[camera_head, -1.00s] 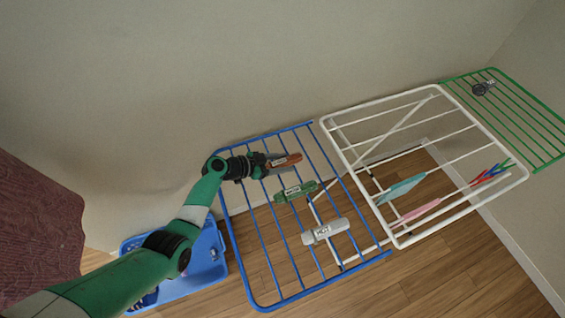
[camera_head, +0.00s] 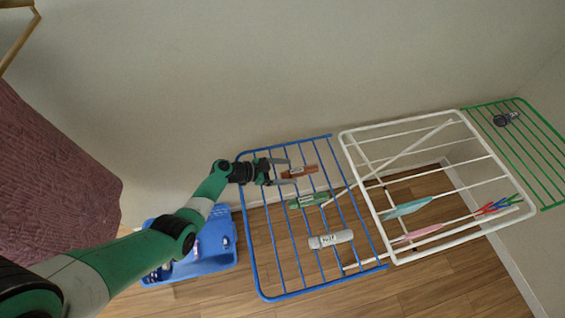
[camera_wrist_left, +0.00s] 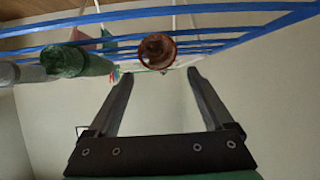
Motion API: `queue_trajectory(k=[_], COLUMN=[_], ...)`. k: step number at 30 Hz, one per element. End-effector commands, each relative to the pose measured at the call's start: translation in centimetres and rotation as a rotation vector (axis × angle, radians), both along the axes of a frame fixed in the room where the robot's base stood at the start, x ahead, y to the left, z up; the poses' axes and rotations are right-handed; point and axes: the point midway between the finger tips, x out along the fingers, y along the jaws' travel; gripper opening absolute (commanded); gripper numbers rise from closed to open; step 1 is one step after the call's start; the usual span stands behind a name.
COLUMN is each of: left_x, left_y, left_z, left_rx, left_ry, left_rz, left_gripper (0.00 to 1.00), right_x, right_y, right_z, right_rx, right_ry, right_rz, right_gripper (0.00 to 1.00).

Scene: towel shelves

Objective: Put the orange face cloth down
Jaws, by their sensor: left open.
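The orange face cloth (camera_head: 299,172) is a rolled orange-brown bundle with a pale label. It lies on the bars of the blue rack (camera_head: 258,262), near the wall side. It also shows end-on in the left wrist view (camera_wrist_left: 157,50), just beyond the fingertips. My left gripper (camera_head: 288,173) is open and empty, to the left of the cloth and seemingly apart from it. It also shows in the left wrist view (camera_wrist_left: 164,72), with nothing between its fingers. My right gripper is not in view.
A green roll (camera_head: 308,200) and a white roll (camera_head: 331,239) lie nearer on the same rack. The white rack (camera_head: 440,258) beside it holds thin coloured items. A green rack (camera_head: 548,208) stands far right. A blue basket (camera_head: 230,262) sits below left. The wall is close behind.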

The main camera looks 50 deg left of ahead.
Motion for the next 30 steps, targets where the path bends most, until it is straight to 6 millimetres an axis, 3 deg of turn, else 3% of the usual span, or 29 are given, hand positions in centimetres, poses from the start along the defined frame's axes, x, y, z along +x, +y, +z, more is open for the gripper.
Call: queue_trajectory(k=[1,6,19,22,23,26,29,30], left_x=[-0.4,-1.4,-1.5,-0.4,0.3,4.5,9.3,10.8], left_y=[0.2,0.6,0.6,0.7,0.7,0.5,-1.0,-2.0], left_z=[1.1,1.0,0.7,2.0,2.9,8.8,18.3,22.7], left_rx=[-0.003,-0.001,0.001,0.02,0.036,0.112,0.203,0.23], left_ry=[0.002,0.001,-0.001,-0.014,-0.022,-0.078,-0.182,-0.238], left_rz=[0.002,0.002,0.0,-0.007,-0.013,-0.029,-0.013,0.007], left_gripper=[0.85,0.85,0.85,0.85,0.85,0.85,0.85,0.85], right_x=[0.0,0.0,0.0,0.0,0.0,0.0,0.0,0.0], right_y=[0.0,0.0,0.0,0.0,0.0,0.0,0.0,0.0], right_z=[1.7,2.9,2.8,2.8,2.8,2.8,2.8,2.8], right_rx=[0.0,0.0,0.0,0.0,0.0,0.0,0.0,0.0], right_ry=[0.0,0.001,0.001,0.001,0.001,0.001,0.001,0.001], right_rz=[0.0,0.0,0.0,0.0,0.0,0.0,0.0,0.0], right_gripper=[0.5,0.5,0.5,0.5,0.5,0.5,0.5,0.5])
